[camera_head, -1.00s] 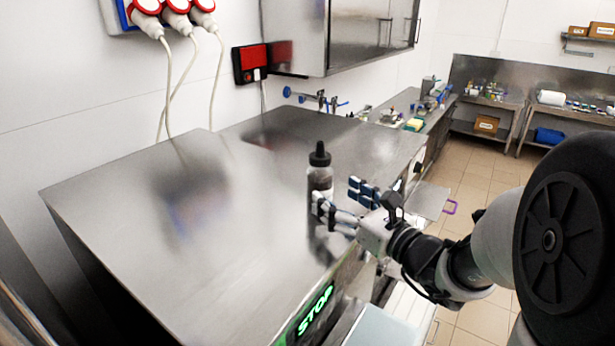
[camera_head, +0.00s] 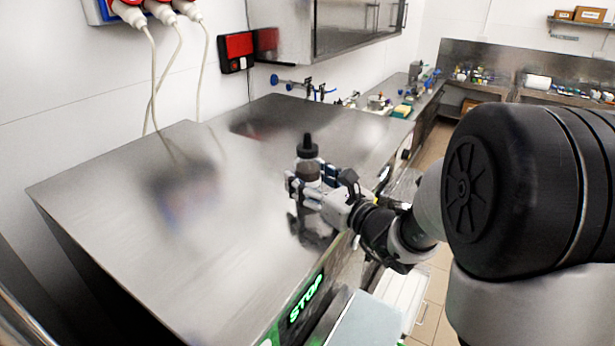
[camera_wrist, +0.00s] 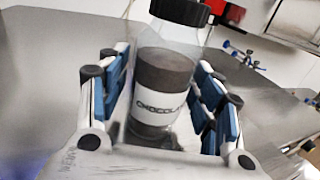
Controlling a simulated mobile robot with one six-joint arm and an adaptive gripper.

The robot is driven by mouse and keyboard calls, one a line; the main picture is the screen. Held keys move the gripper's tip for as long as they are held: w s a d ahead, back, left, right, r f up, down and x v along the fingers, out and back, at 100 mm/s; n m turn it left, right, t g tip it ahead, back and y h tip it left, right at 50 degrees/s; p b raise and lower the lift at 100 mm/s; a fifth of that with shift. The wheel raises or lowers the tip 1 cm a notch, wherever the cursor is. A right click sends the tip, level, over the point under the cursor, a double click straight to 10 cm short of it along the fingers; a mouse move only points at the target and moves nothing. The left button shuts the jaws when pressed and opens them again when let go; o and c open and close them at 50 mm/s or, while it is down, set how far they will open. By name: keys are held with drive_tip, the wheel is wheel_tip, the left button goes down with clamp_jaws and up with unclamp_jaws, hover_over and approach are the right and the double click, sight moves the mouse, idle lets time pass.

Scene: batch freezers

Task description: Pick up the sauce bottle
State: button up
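The sauce bottle (camera_head: 308,170) is clear with a black cap and dark brown contents. It stands upright on the steel top (camera_head: 230,240), near its right-hand edge. In the wrist view the bottle (camera_wrist: 165,85) shows a white label reading "CHOCOLA…", with its cap cut by the top edge. My gripper (camera_head: 310,187) is around the bottle's body, one blue-padded finger on each side. The wrist view shows the open fingers (camera_wrist: 163,80) flanking the bottle, with a narrow gap at the left; contact at the right is unclear. The bottle's base is hidden behind the gripper in the head view.
A wall cabinet (camera_head: 355,25) hangs behind the top. Blue-handled taps (camera_head: 305,87) and a counter with small items (camera_head: 400,100) lie farther back. The steel top left of the bottle is clear.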

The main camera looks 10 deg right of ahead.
drive_tip(key=c, duration=0.8)
drive_tip(key=shift+r, duration=0.1)
wheel_tip(320, 180, up, 20)
drive_tip(key=shift+p, duration=0.3)
drive_tip(key=o, duration=0.6)
drive_tip(key=shift+c, duration=0.2)
drive_tip(key=c, duration=0.5)
drive_tip(key=shift+c, duration=0.4)
